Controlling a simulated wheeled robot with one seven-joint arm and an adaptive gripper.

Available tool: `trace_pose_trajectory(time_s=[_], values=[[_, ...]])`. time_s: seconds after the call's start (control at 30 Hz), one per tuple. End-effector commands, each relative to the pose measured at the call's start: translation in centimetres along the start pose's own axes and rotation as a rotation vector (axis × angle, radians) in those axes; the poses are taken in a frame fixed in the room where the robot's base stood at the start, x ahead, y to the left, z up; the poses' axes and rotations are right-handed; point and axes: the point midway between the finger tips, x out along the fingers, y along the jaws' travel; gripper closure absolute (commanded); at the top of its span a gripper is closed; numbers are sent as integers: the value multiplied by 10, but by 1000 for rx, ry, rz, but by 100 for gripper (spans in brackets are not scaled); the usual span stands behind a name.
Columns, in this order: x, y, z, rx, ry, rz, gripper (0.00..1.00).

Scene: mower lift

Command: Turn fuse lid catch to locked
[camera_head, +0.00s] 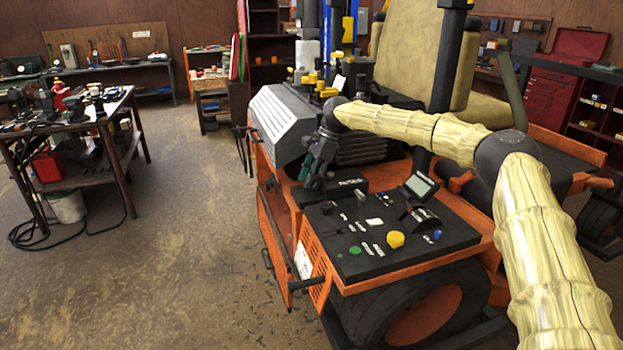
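My arm reaches from the right over the orange mower, and my dark gripper (311,181) points down at the back left of the black control panel (372,257). A low black box (347,188) with small pale lettering sits right beside the gripper at the panel's back edge; it may be the fuse box. I cannot make out the lid catch or its position. The fingers are small and dark against dark parts, so I cannot tell whether they are open or touch anything.
The panel carries a yellow knob (396,240), a green button (355,250), several small switches and a tilted display (420,185). A grey engine cover (285,118) and levers stand behind the gripper. A cluttered workbench (75,125) is at left; the floor between is clear.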

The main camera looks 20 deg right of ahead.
Motion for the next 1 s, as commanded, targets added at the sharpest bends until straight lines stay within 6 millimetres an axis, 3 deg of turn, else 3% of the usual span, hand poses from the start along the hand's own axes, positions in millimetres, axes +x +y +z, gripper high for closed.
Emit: trace_pose_trajectory(time_s=[0.37,1.0], values=[[-7,0,2,-1,0,1,66],[-107,-1,0,-1,-2,1,66]])
